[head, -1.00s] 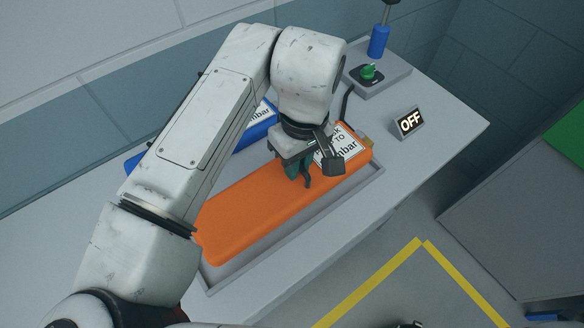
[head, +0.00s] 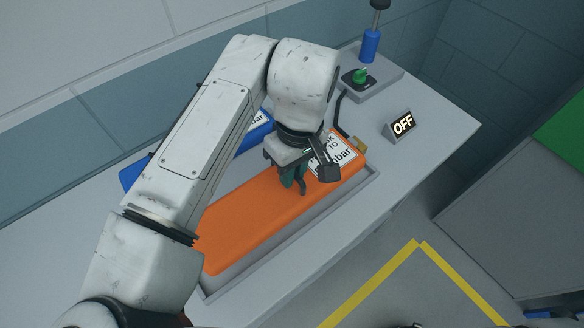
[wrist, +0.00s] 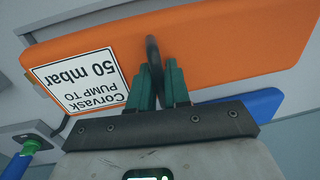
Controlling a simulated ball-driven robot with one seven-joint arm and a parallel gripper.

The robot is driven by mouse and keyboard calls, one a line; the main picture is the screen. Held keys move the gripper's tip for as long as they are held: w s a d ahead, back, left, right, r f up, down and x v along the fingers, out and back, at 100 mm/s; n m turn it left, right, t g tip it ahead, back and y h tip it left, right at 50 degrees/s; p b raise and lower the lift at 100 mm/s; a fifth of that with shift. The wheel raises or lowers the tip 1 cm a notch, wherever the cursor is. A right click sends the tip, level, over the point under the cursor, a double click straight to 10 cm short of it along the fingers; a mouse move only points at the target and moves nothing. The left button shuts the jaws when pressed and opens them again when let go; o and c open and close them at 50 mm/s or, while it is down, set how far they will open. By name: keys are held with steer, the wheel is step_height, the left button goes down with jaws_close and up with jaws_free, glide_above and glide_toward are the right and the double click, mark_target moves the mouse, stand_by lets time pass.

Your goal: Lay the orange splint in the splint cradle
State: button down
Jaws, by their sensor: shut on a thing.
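The orange splint (head: 245,225) is a long flat padded piece with a white label reading "PUMP TO 50 mbar" at its far end. It also fills much of the wrist view (wrist: 215,50). My gripper (head: 293,182) is over its upper face. Its teal fingers (wrist: 158,85) are shut on a dark loop (wrist: 153,55) on the splint. The splint cradle (head: 295,245) is a shallow grey tray on the bench; its rim shows along the splint's front side. The splint lies over the tray; I cannot tell whether it touches the bottom. My arm hides part of its near end.
A blue padded piece (head: 254,133) with a similar label lies behind, partly hidden by my arm. Yellow lines (head: 375,285) mark the floor.

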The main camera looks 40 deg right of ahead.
steer(key=shift+f+b, duration=0.7)
steer(key=shift+f, duration=1.1)
stand_by(1.9)
steer(key=c, duration=1)
jaws_free()
steer(key=shift+r, duration=0.1)
step_height(320, 180, up, 11)
steer(key=d, duration=0.1)
steer(key=shift+d+f, duration=0.2)
